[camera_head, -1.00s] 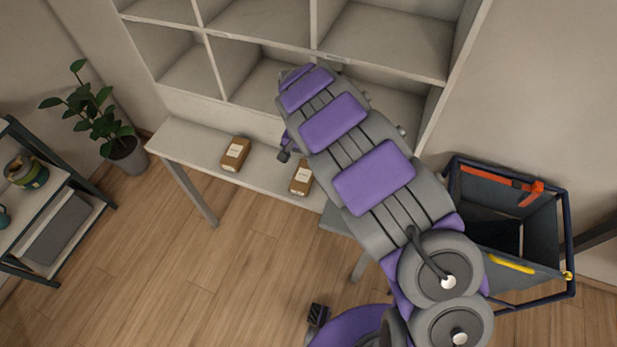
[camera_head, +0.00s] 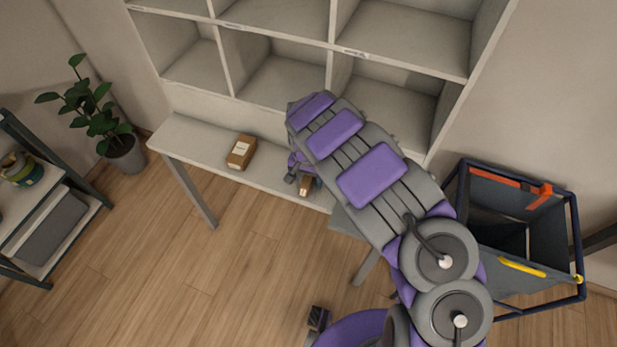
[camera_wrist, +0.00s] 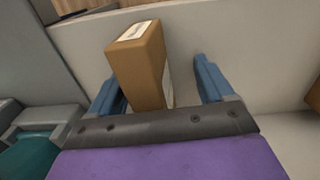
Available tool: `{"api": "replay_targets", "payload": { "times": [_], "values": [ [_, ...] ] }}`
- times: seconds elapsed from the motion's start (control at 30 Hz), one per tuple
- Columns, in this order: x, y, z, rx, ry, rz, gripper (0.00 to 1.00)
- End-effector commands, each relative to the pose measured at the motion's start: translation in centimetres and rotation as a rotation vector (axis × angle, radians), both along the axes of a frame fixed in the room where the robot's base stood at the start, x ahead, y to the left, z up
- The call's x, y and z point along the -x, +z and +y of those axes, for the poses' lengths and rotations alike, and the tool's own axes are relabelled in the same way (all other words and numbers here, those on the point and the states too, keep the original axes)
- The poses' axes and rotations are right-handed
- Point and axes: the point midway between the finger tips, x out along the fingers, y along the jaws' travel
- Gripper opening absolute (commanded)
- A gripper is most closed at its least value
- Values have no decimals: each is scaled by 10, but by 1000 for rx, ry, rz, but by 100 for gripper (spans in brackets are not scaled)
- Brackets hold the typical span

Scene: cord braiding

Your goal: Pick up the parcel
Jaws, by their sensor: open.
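A brown parcel (camera_head: 305,187) with a pale label stands on the light shelf-front ledge, partly hidden by my gripper (camera_head: 302,176) in the head view. In the wrist view the parcel (camera_wrist: 140,62) stands between the two blue fingers of my gripper (camera_wrist: 160,76). It is closer to the left finger, with a clear gap to the right finger. The gripper is open. The lower part of the parcel is hidden behind the gripper's front edge. A second brown parcel (camera_head: 241,152) lies further left on the same ledge.
The ledge (camera_head: 195,145) runs below empty grey cubbyholes (camera_head: 280,85). A brown thing (camera_wrist: 314,95) shows at the wrist view's right edge. A blue-framed bin cart (camera_head: 520,265) stands at right. A potted plant (camera_head: 100,120) and a small rack (camera_head: 60,220) are at left.

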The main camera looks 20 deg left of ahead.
Motion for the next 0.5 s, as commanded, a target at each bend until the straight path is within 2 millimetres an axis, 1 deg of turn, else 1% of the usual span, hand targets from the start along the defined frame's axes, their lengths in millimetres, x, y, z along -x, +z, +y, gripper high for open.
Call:
{"api": "replay_targets", "payload": {
  "times": [0.03, 0.1, 0.27, 0.5],
  "values": [
    [-2, 1, -1, -10, -3, -8, 96],
    [-3, 2, -2, -13, -5, -8, 87],
    [-3, 3, -7, -16, -5, -8, 71],
    [-2, 3, -2, -11, -4, -9, 48]
  ]
}}
